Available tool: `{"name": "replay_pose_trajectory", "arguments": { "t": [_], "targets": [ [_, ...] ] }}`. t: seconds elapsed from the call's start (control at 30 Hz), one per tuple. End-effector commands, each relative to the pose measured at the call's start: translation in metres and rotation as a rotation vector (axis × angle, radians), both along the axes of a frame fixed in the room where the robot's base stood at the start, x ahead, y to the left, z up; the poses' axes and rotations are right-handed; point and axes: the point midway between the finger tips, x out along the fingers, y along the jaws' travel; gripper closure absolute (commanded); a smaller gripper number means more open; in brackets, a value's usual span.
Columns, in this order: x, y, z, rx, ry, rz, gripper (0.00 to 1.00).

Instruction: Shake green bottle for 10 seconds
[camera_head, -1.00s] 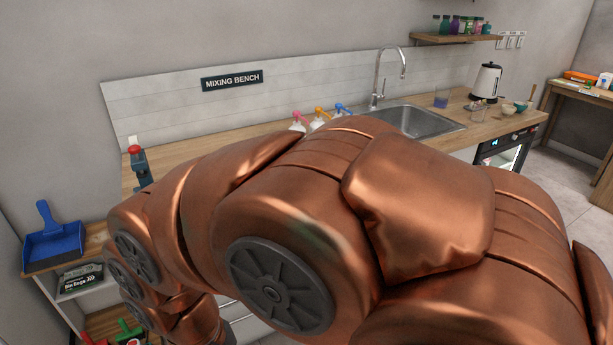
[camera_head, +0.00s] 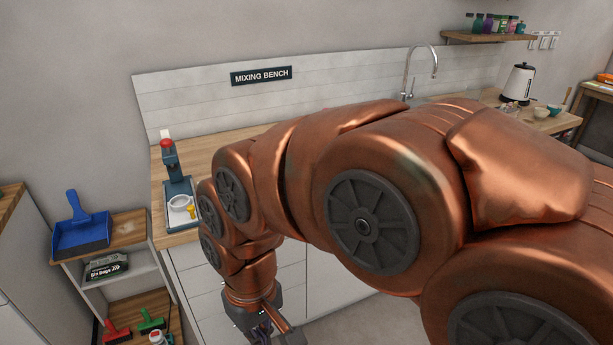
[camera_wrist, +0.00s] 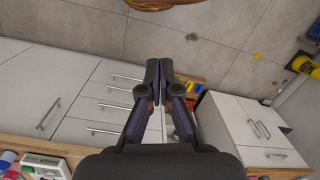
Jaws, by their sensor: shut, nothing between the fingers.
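Several small coloured bottles (camera_head: 490,24) stand on the wooden wall shelf (camera_head: 488,37) at the upper right of the head view. Green and purple ones are among them, but they are too small to tell which is the task's green bottle. My gripper (camera_wrist: 159,68) is shut and empty in the wrist view. It points down in front of the drawer fronts, well away from the shelf. In the head view only its upper part shows at the bottom edge.
My arm hides much of the mixing bench (camera_head: 215,153) and the sink. A blue press-like device (camera_head: 172,170) stands at the bench's left end. A blue dustpan (camera_head: 80,236) lies on a low shelf unit at the left. A white kettle (camera_head: 518,82) stands at the far right.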

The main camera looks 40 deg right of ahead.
Motion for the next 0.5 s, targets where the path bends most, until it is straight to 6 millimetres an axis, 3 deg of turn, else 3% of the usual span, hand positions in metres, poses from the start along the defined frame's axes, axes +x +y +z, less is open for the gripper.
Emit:
{"name": "replay_pose_trajectory", "arguments": {
  "t": [0.13, 0.27, 0.37, 0.5],
  "targets": [
    [0.074, -0.006, 0.020, 0.062, -0.116, -0.059, 1.00],
    [0.142, -0.024, 0.038, 0.118, -0.229, -0.138, 1.00],
    [0.191, -0.049, 0.051, 0.156, -0.316, -0.213, 1.00],
    [0.251, -0.098, 0.066, 0.199, -0.432, -0.336, 1.00]
  ]
}}
